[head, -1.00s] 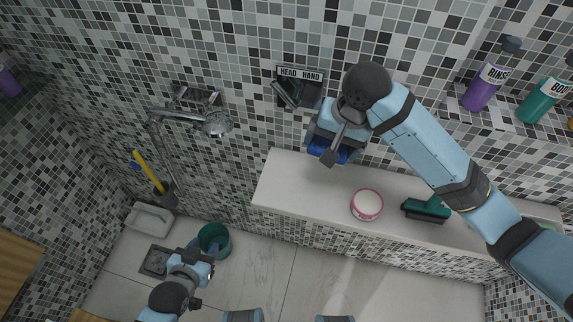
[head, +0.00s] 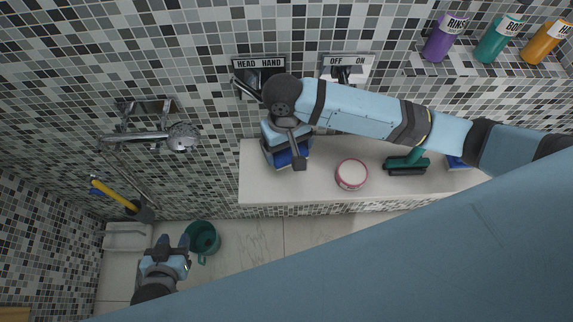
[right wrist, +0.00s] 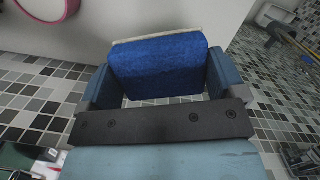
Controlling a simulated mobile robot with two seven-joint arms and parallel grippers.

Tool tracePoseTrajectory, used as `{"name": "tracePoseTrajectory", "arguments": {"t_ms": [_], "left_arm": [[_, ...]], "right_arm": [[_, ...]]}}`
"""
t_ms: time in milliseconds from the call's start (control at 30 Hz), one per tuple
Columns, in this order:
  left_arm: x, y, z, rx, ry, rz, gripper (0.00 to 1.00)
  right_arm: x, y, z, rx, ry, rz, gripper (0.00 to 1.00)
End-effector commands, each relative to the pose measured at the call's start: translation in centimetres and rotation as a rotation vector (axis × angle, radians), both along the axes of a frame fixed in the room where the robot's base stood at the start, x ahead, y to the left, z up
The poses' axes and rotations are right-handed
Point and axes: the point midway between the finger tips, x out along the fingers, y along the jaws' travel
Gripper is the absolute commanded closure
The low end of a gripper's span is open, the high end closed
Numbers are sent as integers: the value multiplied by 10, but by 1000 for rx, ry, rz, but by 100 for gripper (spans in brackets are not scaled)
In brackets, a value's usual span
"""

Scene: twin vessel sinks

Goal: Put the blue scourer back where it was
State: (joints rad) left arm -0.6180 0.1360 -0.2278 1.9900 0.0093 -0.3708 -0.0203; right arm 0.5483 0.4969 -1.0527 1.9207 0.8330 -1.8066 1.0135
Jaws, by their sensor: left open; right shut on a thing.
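The blue scourer (right wrist: 160,68) is between the fingers of my right gripper (right wrist: 158,85), which is shut on it. Its blue face and a pale edge show in the right wrist view. In the head view the scourer (head: 290,157) shows partly below my right gripper (head: 286,150), over the left end of the white ledge (head: 318,187). I cannot tell whether it touches the ledge. My left gripper (head: 170,245) is open and empty, low at the left, beside a teal mug (head: 202,238).
A round pink-rimmed tub (head: 351,173) and a green brush (head: 406,163) stand on the ledge to the right. A blue item (head: 457,162) lies beyond the brush. A shower head (head: 183,136) hangs at the left. Several bottles stand on the upper right shelf.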

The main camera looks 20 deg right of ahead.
Motion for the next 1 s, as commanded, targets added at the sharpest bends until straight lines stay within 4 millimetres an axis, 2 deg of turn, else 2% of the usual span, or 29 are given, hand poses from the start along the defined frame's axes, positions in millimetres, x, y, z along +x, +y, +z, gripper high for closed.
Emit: {"name": "tracePoseTrajectory", "arguments": {"t_ms": [100, 233, 467, 700, 933, 967, 1000], "left_arm": [[0, 0, 1, 1, 0, 1, 57], [0, 1, 2, 1, 0, 1, 57], [0, 1, 2, 2, -1, 1, 57], [0, 1, 3, 2, -1, 1, 57], [1, 1, 2, 2, -1, 2, 57], [1, 1, 2, 2, -1, 2, 57], [1, 1, 2, 2, -1, 2, 57]], "right_arm": [[0, 0, -30, -2, 2, -1, 29], [0, 0, -53, -2, 1, -2, 29], [0, 0, -70, 0, 0, 0, 29], [0, 0, -103, -1, -1, -1, 29], [0, 0, -107, 0, -2, -1, 29], [0, 0, -107, 0, -1, -1, 4], [0, 0, -107, 0, -1, -1, 0]]}}
